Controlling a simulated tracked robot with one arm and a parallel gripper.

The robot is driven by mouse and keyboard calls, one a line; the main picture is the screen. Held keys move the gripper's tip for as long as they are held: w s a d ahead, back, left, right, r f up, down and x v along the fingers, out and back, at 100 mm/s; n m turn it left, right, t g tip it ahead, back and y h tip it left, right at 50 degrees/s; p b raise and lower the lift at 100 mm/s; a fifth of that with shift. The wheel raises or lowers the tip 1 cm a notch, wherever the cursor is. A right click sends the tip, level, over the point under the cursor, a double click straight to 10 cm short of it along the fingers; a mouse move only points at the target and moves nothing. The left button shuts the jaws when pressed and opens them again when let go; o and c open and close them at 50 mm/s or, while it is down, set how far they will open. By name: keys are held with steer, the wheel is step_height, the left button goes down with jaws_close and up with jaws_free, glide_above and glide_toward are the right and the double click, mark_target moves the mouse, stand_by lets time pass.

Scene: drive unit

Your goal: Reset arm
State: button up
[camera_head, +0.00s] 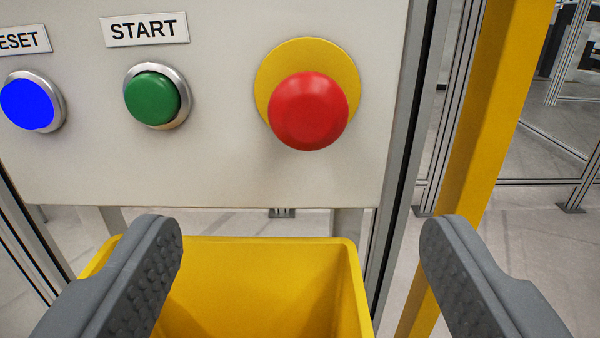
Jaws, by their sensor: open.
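My gripper (302,245) is open, with its two grey fingers spread wide at the lower left and lower right. Nothing is seen between the fingers except the view of a yellow bin behind them. The fingertips are below the buttons of a control panel and look apart from it. The rest of my arm is not in view.
The pale control panel (225,165) carries a blue button (28,103) under a partly cut-off label, a green START button (152,97) and a red mushroom button (308,111). The yellow bin (345,255) stands below. A yellow post (490,110) rises at right.

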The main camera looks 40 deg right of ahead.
steer(key=w+d+r+t+y, duration=0.1)
steer(key=w+r+t+y, duration=0.3)
steer(key=r, duration=0.5)
steer(key=w+d+r+t+y, duration=0.1)
steer(key=w+d+r+y, duration=0.1)
steer(key=w+r, duration=0.6)
steer(key=s+d+r+n+t+y, duration=0.1)
steer(key=s+d+r+n+y, duration=0.2)
steer(key=r, duration=0.7)
steer(key=s+d+r+n+t+y, duration=0.1)
steer(key=s+r+n+t+y, duration=0.15)
steer(key=r+y, duration=0.45)
steer(key=s+d+r+n+g+y, duration=0.2)
steer(key=s+d+r+n+g, duration=0.1)
steer(key=s+d+r, duration=0.3)
steer(key=s+d+f+g+h, duration=0.3)
steer(key=s+d+h, duration=0.3)
steer(key=s+d, duration=0.6)
steer(key=shift+s+d, duration=0.3)
steer(key=shift+s, duration=0.25)
steer(key=shift+g, duration=0.25)
